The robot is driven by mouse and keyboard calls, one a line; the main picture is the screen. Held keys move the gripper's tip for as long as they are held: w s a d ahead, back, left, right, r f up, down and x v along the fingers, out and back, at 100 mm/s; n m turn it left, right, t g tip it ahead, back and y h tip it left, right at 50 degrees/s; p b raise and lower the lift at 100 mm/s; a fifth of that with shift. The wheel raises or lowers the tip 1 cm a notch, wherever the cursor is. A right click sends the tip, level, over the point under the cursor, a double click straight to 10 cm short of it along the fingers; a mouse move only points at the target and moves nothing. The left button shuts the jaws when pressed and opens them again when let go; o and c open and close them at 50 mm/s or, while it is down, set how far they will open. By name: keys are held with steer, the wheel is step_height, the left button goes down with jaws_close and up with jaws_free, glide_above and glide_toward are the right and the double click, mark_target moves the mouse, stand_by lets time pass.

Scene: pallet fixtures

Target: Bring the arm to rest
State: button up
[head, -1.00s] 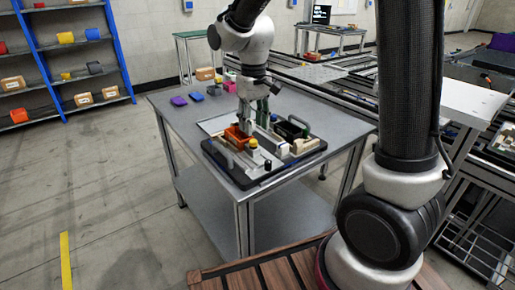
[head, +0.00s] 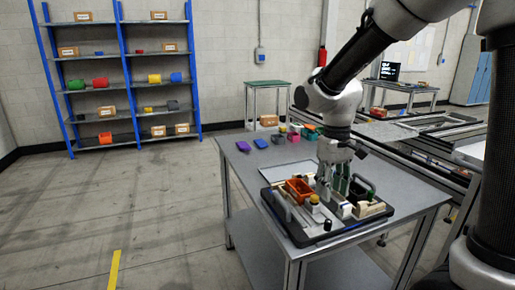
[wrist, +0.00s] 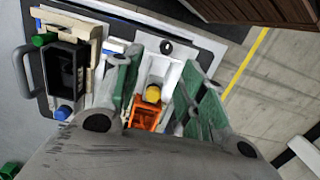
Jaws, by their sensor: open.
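My arm reaches in from the upper right in the head view. My gripper (head: 328,190) points down over the pallet fixture (head: 322,234) on the grey table. In the wrist view my gripper (wrist: 165,95) shows two green-padded fingers spread apart, with nothing held between them. Below the gap lie an orange bin (wrist: 146,112) and a yellow round part (wrist: 153,93). The orange bin also shows in the head view (head: 299,190), left of the fingers. A black bin (wrist: 66,70) sits to the left in the wrist view. The exact fingertip height is hard to tell.
The grey table (head: 236,172) carries purple and blue pieces (head: 244,146) and several small bins at its back. A blue shelf rack (head: 118,75) stands by the far wall. Conveyor rails (head: 430,165) run behind the table on the right. The floor at left is clear.

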steer(key=s+d+r+m+t, duration=0.2)
steer(key=s+d+r, duration=0.3)
steer(key=s, duration=0.3)
steer(key=s+d+r+m+t, duration=0.1)
steer(key=s+d+r+t, duration=0.2)
steer(key=s+d+r, duration=0.2)
steer(key=s+d, duration=0.3)
steer(key=shift+s+r+m, duration=0.3)
steer(key=shift+r+m, duration=0.05)
steer(key=shift+m, duration=0.05)
steer(key=shift+d, duration=0.1)
